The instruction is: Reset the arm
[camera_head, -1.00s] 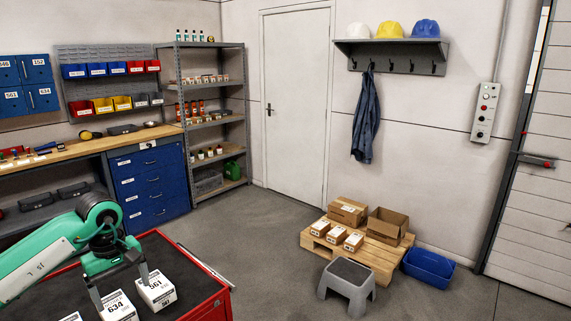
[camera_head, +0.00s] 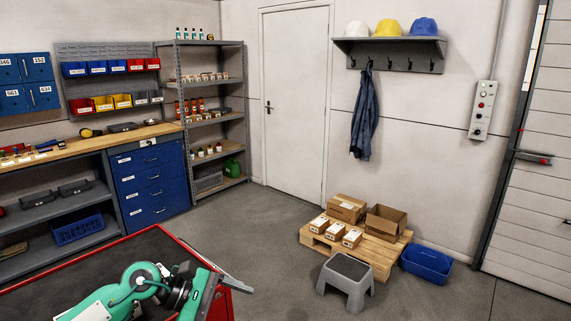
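My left arm, green and grey, comes in from the bottom left, low over the red-rimmed cart with a dark top (camera_head: 60,277). Its wrist end and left gripper (camera_head: 203,290) are folded toward the right, near the cart's right corner. The fingers are not clear enough to show a gap, and no held object shows. No white numbered boxes are visible on the cart; the arm covers part of the top. My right gripper is not in view.
A wooden pallet (camera_head: 384,262) with cartons, a grey step stool (camera_head: 346,282) and a blue bin (camera_head: 427,264) stand on the right. A workbench with blue drawers (camera_head: 152,186) and a shelf rack (camera_head: 213,117) stand behind. Floor between is clear.

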